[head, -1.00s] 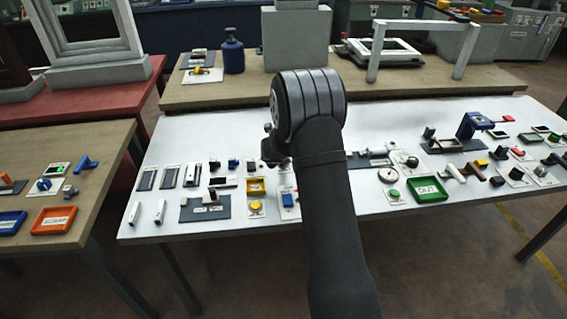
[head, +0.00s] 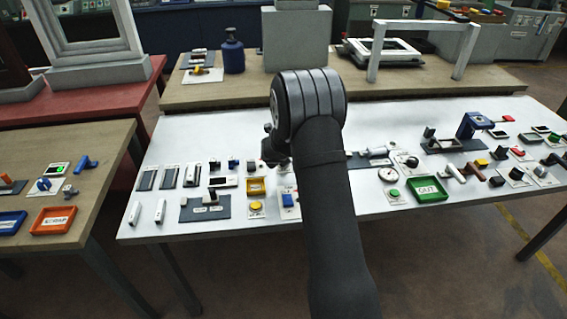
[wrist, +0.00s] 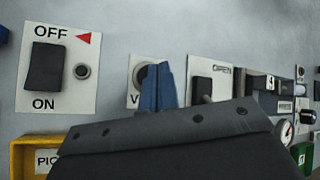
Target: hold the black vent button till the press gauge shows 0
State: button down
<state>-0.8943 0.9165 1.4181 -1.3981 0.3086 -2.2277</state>
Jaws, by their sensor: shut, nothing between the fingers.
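My gripper (wrist: 154,72) is shut, with nothing between its blue fingers. In the wrist view its tips are over a white plate (wrist: 133,88) whose label starts with V. A dark round edge, seemingly the black vent button (wrist: 138,71), shows just left of the tips. The rest of it is hidden, so I cannot tell whether the tips touch it or how far it is pressed. The press gauge (head: 387,174) is a round white dial right of my arm, also at the right of the wrist view (wrist: 286,132). Its reading is too small to make out.
A yellow tray (wrist: 22,142) lies lower left. A green OUT tray (head: 428,189) lies near the table's front edge.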

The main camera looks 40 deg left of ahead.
jog(key=shift+f, duration=0.15)
jog(key=shift+f, duration=0.25)
jog(key=shift+f, duration=0.5)
dwell(1.6)
jog(key=shift+r, duration=0.15)
dwell(0.8)
jog(key=shift+r, duration=0.75)
jog(key=shift+r, duration=2.55)
jog(key=shift+f, duration=0.1)
jog(key=shift+r, duration=2)
